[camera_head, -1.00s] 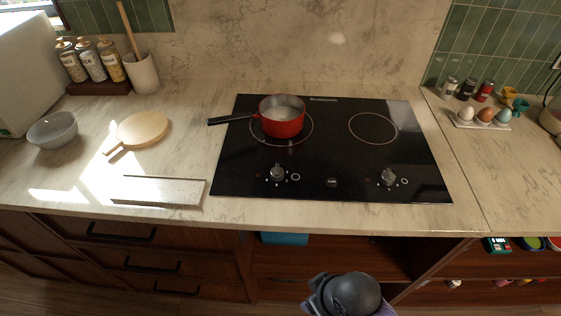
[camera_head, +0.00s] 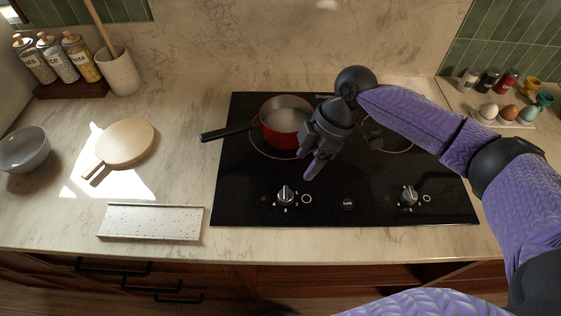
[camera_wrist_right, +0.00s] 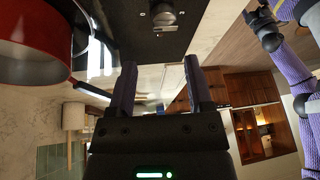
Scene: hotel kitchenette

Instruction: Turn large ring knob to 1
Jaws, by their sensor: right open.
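Two silver knobs sit on the front of the black cooktop (camera_head: 240,205). The left knob (camera_head: 285,195) has the larger ring mark beside it, and the right knob (camera_head: 408,197) has a smaller one. A knob also shows at the top of the right wrist view (camera_wrist_right: 163,18). My right gripper (camera_head: 311,165) is open and empty above the cooktop, behind the left knob and beside the red pot (camera_head: 284,126), not touching the knob. Its two fingers stand apart in the wrist view (camera_wrist_right: 158,72). My left gripper (camera_wrist_right: 262,28) shows small at that view's upper right; its jaws are unclear.
The red pot stands on the left burner with its black handle pointing left. A speckled tray (camera_head: 150,222), a round wooden board (camera_head: 126,142) and a grey bowl (camera_head: 24,150) are at left. Eggs (camera_head: 508,112) and shakers are at back right. The cooktop's front is clear.

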